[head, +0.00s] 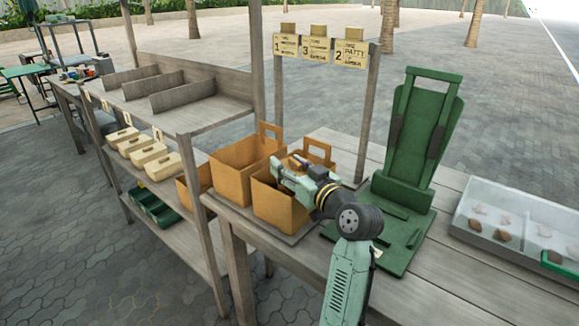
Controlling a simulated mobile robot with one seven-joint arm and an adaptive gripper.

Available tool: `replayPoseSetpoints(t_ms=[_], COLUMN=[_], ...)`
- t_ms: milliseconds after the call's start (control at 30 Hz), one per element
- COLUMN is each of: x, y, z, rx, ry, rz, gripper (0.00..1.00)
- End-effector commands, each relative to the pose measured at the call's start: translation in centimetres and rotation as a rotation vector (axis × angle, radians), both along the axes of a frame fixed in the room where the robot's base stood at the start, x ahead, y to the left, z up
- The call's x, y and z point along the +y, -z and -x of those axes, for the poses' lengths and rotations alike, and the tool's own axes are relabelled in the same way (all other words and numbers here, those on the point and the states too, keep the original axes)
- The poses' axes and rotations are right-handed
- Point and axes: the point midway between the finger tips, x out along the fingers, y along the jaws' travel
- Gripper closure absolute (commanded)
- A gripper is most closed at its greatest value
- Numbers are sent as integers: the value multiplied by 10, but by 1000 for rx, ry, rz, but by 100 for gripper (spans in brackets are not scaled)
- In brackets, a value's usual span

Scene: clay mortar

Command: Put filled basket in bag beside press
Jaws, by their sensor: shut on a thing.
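My gripper (284,172) is at the open top of the front brown bag (278,208), its fingers pointing down and left. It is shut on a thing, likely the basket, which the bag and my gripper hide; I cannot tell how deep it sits. The bag stands upright on the table, left of the green press (416,130), with its back handle (318,150) up. A second open brown bag (236,172) stands just behind and left of it.
Several cream baskets (148,153) and green trays (152,208) sit on the shelf rack at left. Part of another brown bag (184,190) shows there. Signs (318,50) hang on a frame behind the bags. A clear-lidded tray (520,225) lies at right.

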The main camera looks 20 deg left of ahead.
Motion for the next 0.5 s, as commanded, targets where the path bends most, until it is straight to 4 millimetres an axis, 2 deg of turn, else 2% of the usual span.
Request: replayPoseSetpoints(t_ms=[300,333,500], x=[0,0,0], y=[7,8,9], z=[0,0,0], rx=[-1,2,3], ry=[0,0,-1], rz=[-1,1,3], gripper=[100,54,43])
